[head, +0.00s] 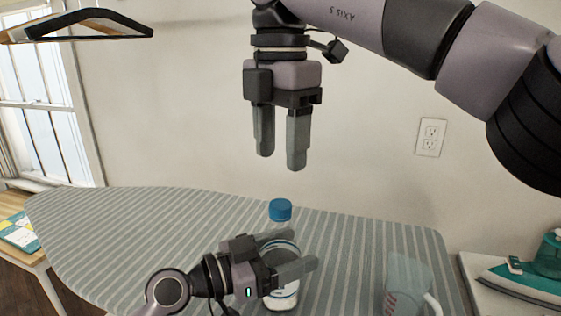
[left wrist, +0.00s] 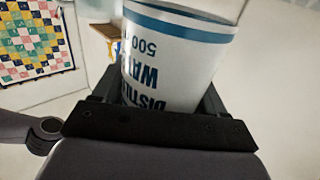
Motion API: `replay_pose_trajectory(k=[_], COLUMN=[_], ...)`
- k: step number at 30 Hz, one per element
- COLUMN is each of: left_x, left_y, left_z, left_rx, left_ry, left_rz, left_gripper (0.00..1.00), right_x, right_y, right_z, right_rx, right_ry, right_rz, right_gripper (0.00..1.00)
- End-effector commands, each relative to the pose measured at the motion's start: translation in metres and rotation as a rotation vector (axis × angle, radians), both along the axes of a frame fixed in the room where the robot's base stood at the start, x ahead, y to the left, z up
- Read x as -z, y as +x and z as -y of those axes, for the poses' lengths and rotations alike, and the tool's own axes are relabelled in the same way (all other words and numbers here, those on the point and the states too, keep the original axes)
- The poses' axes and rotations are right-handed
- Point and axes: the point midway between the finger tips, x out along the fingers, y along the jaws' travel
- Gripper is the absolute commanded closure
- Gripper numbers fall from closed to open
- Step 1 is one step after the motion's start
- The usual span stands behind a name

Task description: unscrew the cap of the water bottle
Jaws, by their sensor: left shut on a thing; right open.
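The water bottle (head: 281,246) stands upright on the striped ironing board, clear with a white and blue label. Its blue cap (head: 280,210) is on top. My left gripper (head: 290,258) is shut around the bottle's body below the cap. In the left wrist view the bottle's label (left wrist: 172,60) sits between the fingers, and the cap is out of sight. My right gripper (head: 280,160) points down with its fingers apart, empty, above the cap with a clear gap.
The ironing board (head: 150,235) is bare to the left of the bottle. A clear measuring cup (head: 405,285) stands on it at the right. A teal iron (head: 530,275) rests on a surface at the far right. A hanger (head: 85,25) is at the upper left.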

Motion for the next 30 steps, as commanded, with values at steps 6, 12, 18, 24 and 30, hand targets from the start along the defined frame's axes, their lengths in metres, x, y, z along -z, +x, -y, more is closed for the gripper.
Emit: replay_pose_trajectory(k=[6, 12, 18, 24, 30], left_x=[0.001, 0.001, 0.001, 0.001, 0.001], left_y=[0.000, 0.000, 0.000, 0.000, 0.000], left_z=[0.000, 0.000, 0.000, 0.000, 0.000], left_rx=[0.000, 0.000, 0.000, 0.000, 0.000], left_ry=[0.002, 0.002, 0.002, 0.003, 0.003], left_rz=[-0.001, -0.001, -0.001, -0.001, -0.001], left_gripper=[1.00, 1.00, 1.00, 1.00, 1.00], right_x=[0.000, 0.000, 0.001, 0.015, 0.042], right_y=[0.000, 0.000, 0.000, 0.000, 0.000], right_z=[0.000, 0.001, 0.001, 0.001, 0.001], right_rx=[0.304, 0.537, 0.642, 0.650, 0.650], right_ry=[0.001, 0.001, 0.003, 0.001, -0.001], right_rz=[0.002, 0.003, 0.003, 0.002, 0.001], right_gripper=[0.45, 0.45, 0.45, 0.45, 0.45])
